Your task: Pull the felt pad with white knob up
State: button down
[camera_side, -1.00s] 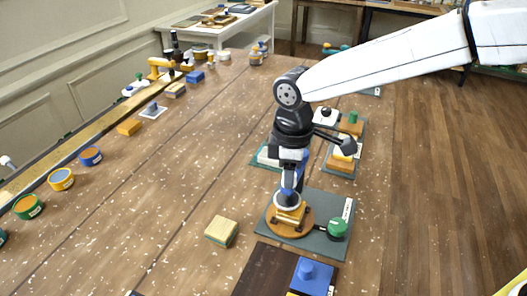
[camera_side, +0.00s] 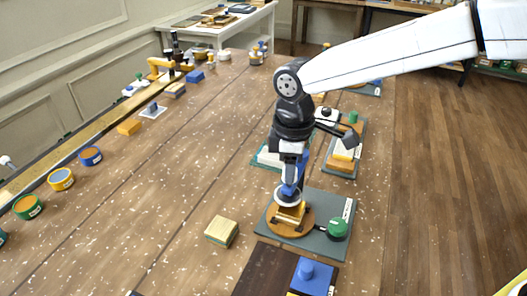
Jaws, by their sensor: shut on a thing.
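My gripper (camera_side: 289,190) points straight down over a round wooden disc (camera_side: 279,228) on a dark grey-green board (camera_side: 318,206). It is shut on the felt pad with white knob (camera_side: 286,198), whose white part shows just at the fingertips. The fingers hide most of the knob, and the felt itself is hard to make out. A yellow-tan block shape (camera_side: 291,214) shows directly below the white part, above the disc. I cannot tell whether it touches the white part.
A green knob (camera_side: 337,227) stands on the same board, close right of the disc. A yellow-green block (camera_side: 221,232) lies to the left. A dark tray with a blue knobbed block (camera_side: 312,275) is in front.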

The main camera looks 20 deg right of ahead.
jog(key=shift+r, duration=0.25)
jog(key=shift+c, duration=1.7)
grip_release()
jog(key=shift+f, duration=0.1)
jog(key=shift+r, duration=3.95)
jog(key=s+d+f+m+t, duration=0.1)
jog(key=s+d+f+m, duration=0.2)
jog(key=d, duration=0.4)
jog(key=d+f+m, duration=0.3)
jog(key=d+f, duration=0.2)
jog(key=d, duration=0.3)
jog(key=s+d+f+m+t, duration=0.1)
jog(key=s+d+f+m, duration=0.4)
jog(key=s+d, duration=0.5)
jog(key=shift+f+m+t, duration=0.3)
jog(key=shift+f+m, duration=0.1)
jog(key=shift+f, duration=0.5)
